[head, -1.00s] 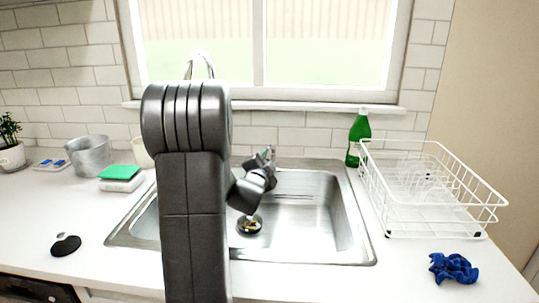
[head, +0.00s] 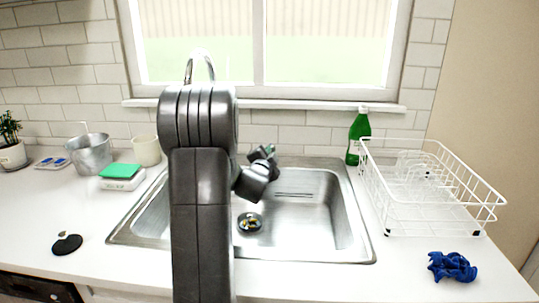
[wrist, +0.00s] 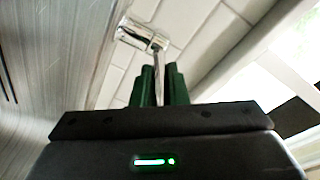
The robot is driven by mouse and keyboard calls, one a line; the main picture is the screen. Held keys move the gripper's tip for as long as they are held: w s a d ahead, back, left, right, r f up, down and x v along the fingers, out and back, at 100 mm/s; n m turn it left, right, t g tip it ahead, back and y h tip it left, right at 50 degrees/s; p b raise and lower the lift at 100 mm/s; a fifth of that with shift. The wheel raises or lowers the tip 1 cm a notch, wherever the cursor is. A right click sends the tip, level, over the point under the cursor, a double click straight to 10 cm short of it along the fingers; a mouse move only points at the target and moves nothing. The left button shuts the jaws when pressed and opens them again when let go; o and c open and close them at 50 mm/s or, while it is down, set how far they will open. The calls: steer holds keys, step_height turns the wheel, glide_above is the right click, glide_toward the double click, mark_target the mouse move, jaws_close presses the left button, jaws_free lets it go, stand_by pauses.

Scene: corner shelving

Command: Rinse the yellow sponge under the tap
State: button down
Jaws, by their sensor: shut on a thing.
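The tap's chrome spout (head: 200,62) arches up behind my arm in the head view, its lower part hidden. In the wrist view, a chrome tap fitting (wrist: 133,33) is on the tiled side, with a thin metal lever (wrist: 159,58) running from it between my fingers. My gripper (wrist: 161,75) is shut on this lever. In the head view my gripper (head: 268,152) is at the back edge of the steel sink (head: 310,210). Small yellowish bits show at the drain (head: 250,222); I cannot tell whether they are the yellow sponge. No water stream is visible.
A green bottle (head: 358,138) and a white dish rack (head: 435,210) stand right of the sink, with a crumpled blue cloth (head: 452,267) in front. A green pad (head: 120,170), metal bucket (head: 90,155) and cream cup (head: 146,151) stand left. The front-left counter is mostly clear.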

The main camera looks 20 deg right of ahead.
steer(key=b, duration=0.3)
steer(key=shift+s+d+f+n+y, duration=0.1)
steer(key=shift+d+f+n+y, duration=0.1)
steer(key=shift+n+y, duration=0.15)
steer(key=y+b, duration=0.1)
steer(key=b, duration=0.2)
steer(key=n+t+b, duration=0.1)
steer(key=b, duration=0.2)
steer(key=shift+s+d+y, duration=0.1)
steer(key=shift+d+y, duration=0.25)
steer(key=shift+d+r+n+t+y+b, duration=0.15)
steer(key=shift+r+n+t+y+b, duration=0.2)
steer(key=shift+b, duration=0.75)
steer(key=c, duration=1.4)
jaws_free()
steer(key=shift+f, duration=0.1)
steer(key=shift+c, duration=0.2)
steer(key=shift+s, duration=0.1)
steer(key=v, duration=1.3)
steer(key=shift+s, duration=0.35)
